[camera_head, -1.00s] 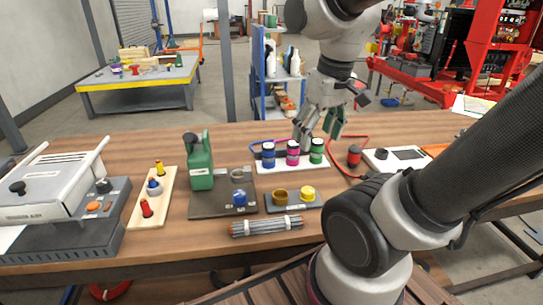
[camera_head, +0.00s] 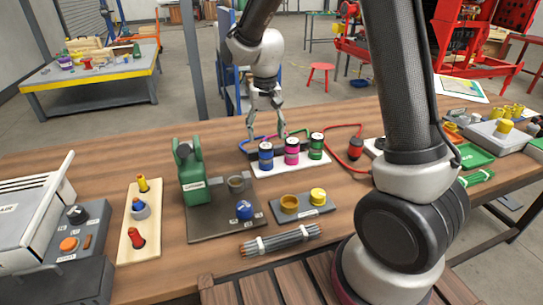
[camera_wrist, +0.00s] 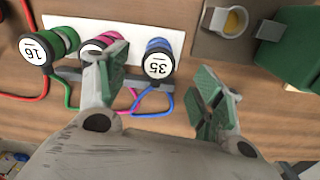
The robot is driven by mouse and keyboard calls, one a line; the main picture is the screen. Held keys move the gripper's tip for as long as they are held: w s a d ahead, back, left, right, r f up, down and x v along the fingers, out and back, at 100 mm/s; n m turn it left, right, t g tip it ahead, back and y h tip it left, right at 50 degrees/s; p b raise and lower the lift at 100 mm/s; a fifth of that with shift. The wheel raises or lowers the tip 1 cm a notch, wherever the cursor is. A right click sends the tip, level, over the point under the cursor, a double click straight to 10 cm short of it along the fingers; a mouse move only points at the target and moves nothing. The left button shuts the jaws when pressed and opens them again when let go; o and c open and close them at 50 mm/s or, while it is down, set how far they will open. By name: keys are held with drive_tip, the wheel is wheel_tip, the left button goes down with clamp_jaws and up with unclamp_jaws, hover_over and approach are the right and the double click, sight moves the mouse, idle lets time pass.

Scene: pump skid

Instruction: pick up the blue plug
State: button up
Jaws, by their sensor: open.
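The blue plug (camera_head: 265,155) stands at the left end of a row on a white plate (camera_head: 285,167), beside a magenta plug (camera_head: 291,150) and a green plug (camera_head: 316,146). In the wrist view the blue plug (camera_wrist: 158,57) carries a white cap marked 35, and a blue cable runs near it. My gripper (camera_head: 266,132) is open and points down behind the row, near the blue plug. In the wrist view my gripper (camera_wrist: 164,88) has its left finger near the blue plug and its right finger over bare wood.
A green press-like device (camera_head: 197,175) stands left of the row, on a dark base with a cup and a blue ball-shaped part. A small tray (camera_head: 303,208) with two round parts and a cable bundle (camera_head: 280,240) lie in front. A red cable loops right.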

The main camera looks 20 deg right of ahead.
sight(266, 146)
drive_tip(key=shift+f, duration=0.3)
drive_tip(key=f, duration=0.7)
drive_tip(key=shift+w+f, duration=0.15)
drive_tip(key=shift+w, duration=0.15)
drive_tip(key=c, duration=1.2)
